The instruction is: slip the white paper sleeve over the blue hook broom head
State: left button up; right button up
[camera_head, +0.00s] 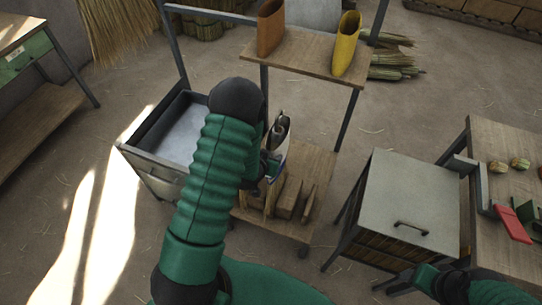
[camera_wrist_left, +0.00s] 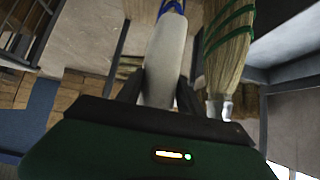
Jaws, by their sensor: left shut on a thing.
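My left gripper (camera_wrist_left: 162,92) is shut on the white paper sleeve (camera_wrist_left: 164,58), a pale tapered piece that stands up between its two dark fingers in the left wrist view. Blue shows at the sleeve's far end (camera_wrist_left: 172,8); I cannot tell whether it is a marking or part of a broom head. A straw broom head (camera_wrist_left: 230,45) with green bands is to the right of the sleeve, apart from the fingers. In the head view the sleeve (camera_head: 282,150) is partly hidden by my left arm. My right gripper (camera_head: 402,284) is at the lower right, its fingers unclear.
A rack holds a brown sleeve-like holder (camera_head: 269,30) and a yellow one (camera_head: 345,45) on its upper shelf (camera_head: 308,55). Wooden pieces (camera_head: 289,197) stand on its lower shelf. A metal tray (camera_head: 180,130) is to the left, a lidded cabinet (camera_head: 405,200) to the right.

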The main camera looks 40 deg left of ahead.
pick_arm(q)
jog(key=shift+f+b, duration=1.45)
jog(key=shift+f, duration=0.5)
notch_tip(320, 180, down, 11)
jog(key=b, duration=0.8)
jog(key=shift+b, duration=0.4)
jog(key=shift+f+b, duration=0.65)
jog(key=shift+f, duration=0.05)
dwell(0.3)
jog(key=o, duration=1.1)
jog(key=shift+o, duration=0.2)
jog(key=p, duration=1)
send_near(270, 180)
jog(key=v, duration=0.6)
jog(key=shift+d+r, duration=0.15)
jog(key=shift+r, duration=0.2)
